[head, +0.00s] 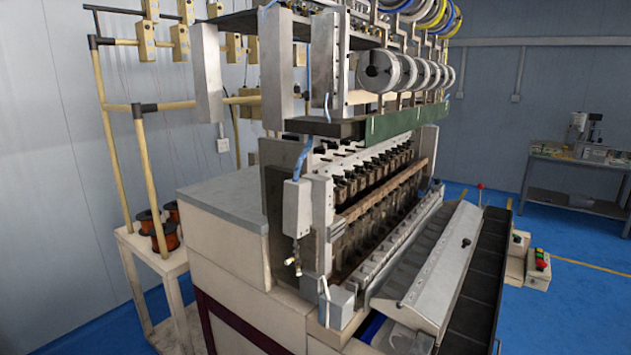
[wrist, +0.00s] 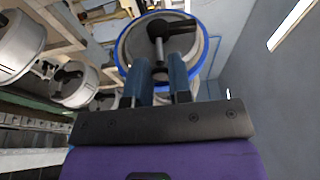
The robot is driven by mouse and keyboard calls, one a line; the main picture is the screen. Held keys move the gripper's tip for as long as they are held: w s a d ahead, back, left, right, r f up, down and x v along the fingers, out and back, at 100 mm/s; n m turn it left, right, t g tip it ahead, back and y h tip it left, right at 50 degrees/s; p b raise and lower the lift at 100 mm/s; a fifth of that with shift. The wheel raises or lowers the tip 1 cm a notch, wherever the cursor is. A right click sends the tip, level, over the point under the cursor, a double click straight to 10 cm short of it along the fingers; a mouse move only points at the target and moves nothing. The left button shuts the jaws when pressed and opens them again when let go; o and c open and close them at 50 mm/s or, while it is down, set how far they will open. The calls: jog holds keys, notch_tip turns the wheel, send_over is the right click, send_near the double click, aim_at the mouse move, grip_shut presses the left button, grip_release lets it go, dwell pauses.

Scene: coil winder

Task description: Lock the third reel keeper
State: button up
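In the wrist view, a large grey reel with a blue rim (wrist: 205,50) fills the upper middle. A black keeper (wrist: 178,38) with a short grey rod sits at its centre. My gripper (wrist: 159,75) is below it, with two blue-grey fingers pointing at the reel. The fingers are apart and nothing shows clamped between them; part of the reel's hub shows in the gap. I cannot tell whether the fingers touch anything. In the head view, a row of grey wheels (head: 378,72) hangs on the upper frame, and blue- and yellow-rimmed reels (head: 432,14) are above them. My gripper is not in the head view.
More grey reels (wrist: 20,47) with black keepers stand at left in the wrist view, close to my gripper. A grey wall (wrist: 275,100) is at right with free room before it. In the head view, the winder's green beam (head: 400,122) runs below the wheels.

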jog(key=shift+s+d, duration=0.25)
jog(key=shift+d, duration=0.15)
dwell(0.7)
jog(key=o, duration=0.5)
jog(key=shift+o, duration=0.2)
jog(key=shift+s, duration=0.1)
jog(key=v, duration=0.7)
dwell(0.4)
jog(key=shift+s, duration=0.15)
jog(key=s+d+f+n+g+h, duration=0.2)
jog(key=s+f+n+g+h, duration=0.2)
jog(key=s+f, duration=1.3)
jog(key=s+d+f+n+g+h, duration=0.2)
jog(key=s+f+n+g+h, duration=0.2)
jog(key=s+f, duration=1.3)
notch_tip(320, 180, down, 5)
jog(key=n+h, duration=0.2)
jog(key=h, duration=0.1)
jog(key=shift+s+d+f+g+h, duration=0.2)
jog(key=shift+s+d+g+h, duration=0.1)
jog(key=shift+s, duration=0.1)
